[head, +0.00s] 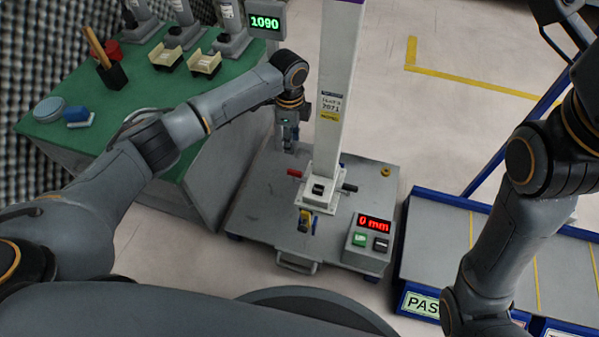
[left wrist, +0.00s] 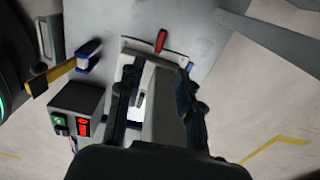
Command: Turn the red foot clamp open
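The red foot clamp (head: 295,173) is a small red lever at the left side of the white column's foot plate (head: 318,204). In the left wrist view the red lever (left wrist: 161,40) lies beyond my fingertips, at the edge of the white foot. My left gripper (head: 289,143) points down above and behind the red clamp in the head view, apart from it. In the left wrist view its two dark fingers (left wrist: 158,78) are spread with nothing held between them. My right arm shows at the right, but its gripper is out of view.
The white column (head: 340,80) rises from the grey platform (head: 255,212). A black lever (head: 349,187) is on the foot's right, and a yellow-and-blue part (head: 304,221) at its front. A control box (head: 370,242) reads 0 mm. A green table (head: 160,95) stands left.

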